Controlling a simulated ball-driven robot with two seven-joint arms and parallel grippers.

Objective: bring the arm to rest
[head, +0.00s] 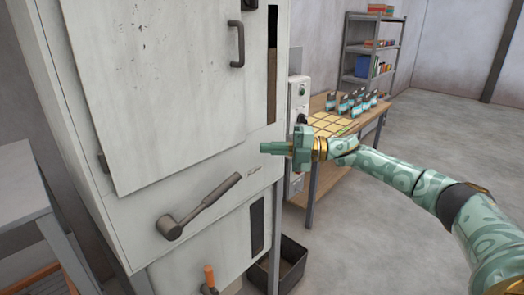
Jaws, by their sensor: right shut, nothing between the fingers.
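My right arm comes in from the right, patterned in green with dark and brass-coloured joint bands. Its gripper (272,148) points left, in front of the pale grey bagger cabinet (140,225). The fingers are shut with nothing between them. The gripper appears apart from the machine, though the exact gap is hard to judge. My left gripper is not in the picture.
The cabinet has a panel with a dark handle (237,45), a grey lever (205,203) and an orange-handled lever (209,277). A control box (298,97), a wooden table (372,117) and a shelf (370,48) stand behind. A black bin (292,268) is below. Right floor is clear.

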